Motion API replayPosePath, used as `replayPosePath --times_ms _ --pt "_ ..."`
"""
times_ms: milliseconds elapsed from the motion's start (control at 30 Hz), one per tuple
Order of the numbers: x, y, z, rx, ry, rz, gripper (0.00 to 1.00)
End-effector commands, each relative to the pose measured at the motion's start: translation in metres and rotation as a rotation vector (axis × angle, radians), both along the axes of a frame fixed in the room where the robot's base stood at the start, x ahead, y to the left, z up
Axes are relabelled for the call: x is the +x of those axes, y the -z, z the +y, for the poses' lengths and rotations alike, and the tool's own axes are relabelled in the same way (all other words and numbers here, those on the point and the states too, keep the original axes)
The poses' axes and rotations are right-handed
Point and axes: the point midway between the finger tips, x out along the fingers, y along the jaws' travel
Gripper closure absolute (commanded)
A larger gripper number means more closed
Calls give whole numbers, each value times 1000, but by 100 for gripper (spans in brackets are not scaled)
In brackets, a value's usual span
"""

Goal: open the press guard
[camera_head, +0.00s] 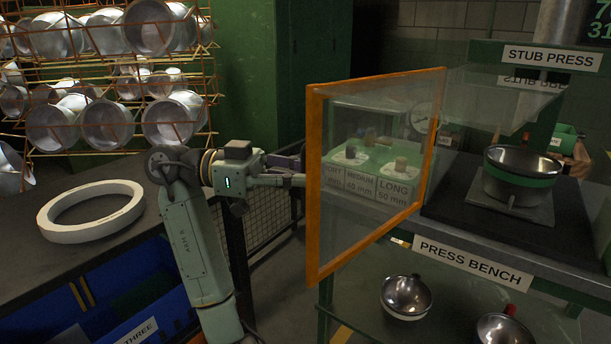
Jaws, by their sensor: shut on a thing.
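The press guard (376,168) is a clear panel in an orange frame. It stands swung out from the press bench, angled toward me, with its near edge at the left. My gripper (300,181) is at that left edge, shut on the guard; the exact contact is hard to make out, since the fingertips are small and partly behind the frame.
Blocks labelled MEDIUM and LONG (393,191) show through the panel. Metal bowls (406,296) sit on the shelf under the press bench sign (473,263). At left are a white ring (62,235) on a dark table and a rack of pots (108,122). A mesh fence (262,200) stands behind my arm.

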Motion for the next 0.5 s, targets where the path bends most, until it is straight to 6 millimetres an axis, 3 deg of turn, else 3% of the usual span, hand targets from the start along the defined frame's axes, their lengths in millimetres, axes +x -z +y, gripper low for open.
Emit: replayPosePath --times_ms 267,300,500 --pt "-1 1 2 2 0 2 100" --pt "-1 1 2 1 0 2 88" --pt "0 1 1 1 0 1 75"
